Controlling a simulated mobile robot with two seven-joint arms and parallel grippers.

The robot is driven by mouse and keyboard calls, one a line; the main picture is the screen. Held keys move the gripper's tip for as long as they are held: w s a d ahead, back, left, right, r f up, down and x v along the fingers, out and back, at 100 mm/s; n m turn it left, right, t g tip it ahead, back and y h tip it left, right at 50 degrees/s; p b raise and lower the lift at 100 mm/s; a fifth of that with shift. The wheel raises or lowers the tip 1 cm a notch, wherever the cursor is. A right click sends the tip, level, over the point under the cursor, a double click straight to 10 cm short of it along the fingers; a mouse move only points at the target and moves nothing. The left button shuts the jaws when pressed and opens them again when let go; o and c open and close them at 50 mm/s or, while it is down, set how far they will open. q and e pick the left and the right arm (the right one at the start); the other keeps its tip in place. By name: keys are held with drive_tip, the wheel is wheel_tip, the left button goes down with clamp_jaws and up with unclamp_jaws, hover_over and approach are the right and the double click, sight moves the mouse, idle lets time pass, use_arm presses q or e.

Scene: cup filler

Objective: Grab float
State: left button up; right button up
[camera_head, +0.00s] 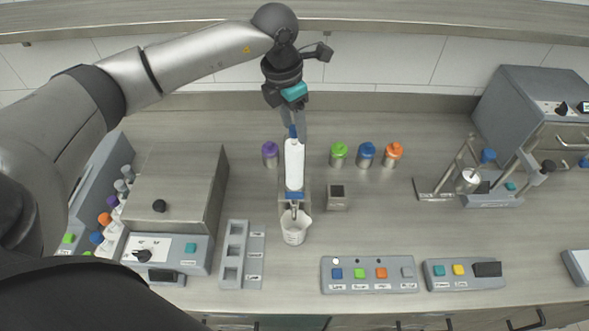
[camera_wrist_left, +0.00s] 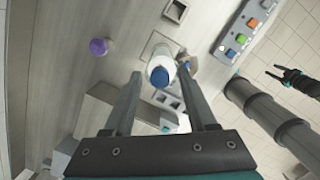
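A tall white cylinder (camera_head: 294,165) with a blue top and a blue band low down stands upright at the dispenser in the middle of the counter. It may be the float; I cannot be sure. My left gripper (camera_head: 293,127) is above it, pointing down. In the left wrist view, the cylinder's blue top (camera_wrist_left: 160,76) lies between the two spread fingers of my left gripper (camera_wrist_left: 159,68), with gaps on both sides. My right gripper (camera_wrist_left: 290,80) seems to show small and dark at the right of that view; its finger opening is unclear.
A white beaker (camera_head: 295,229) stands just in front of the cylinder. Purple (camera_head: 270,154), green (camera_head: 339,155), blue (camera_head: 366,155) and orange-capped bottles (camera_head: 393,155) stand around it. A grey box (camera_head: 175,180) is left; a button panel (camera_head: 369,275) is front right.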

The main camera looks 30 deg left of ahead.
use_arm(q)
clamp_jaws()
idle(1.2)
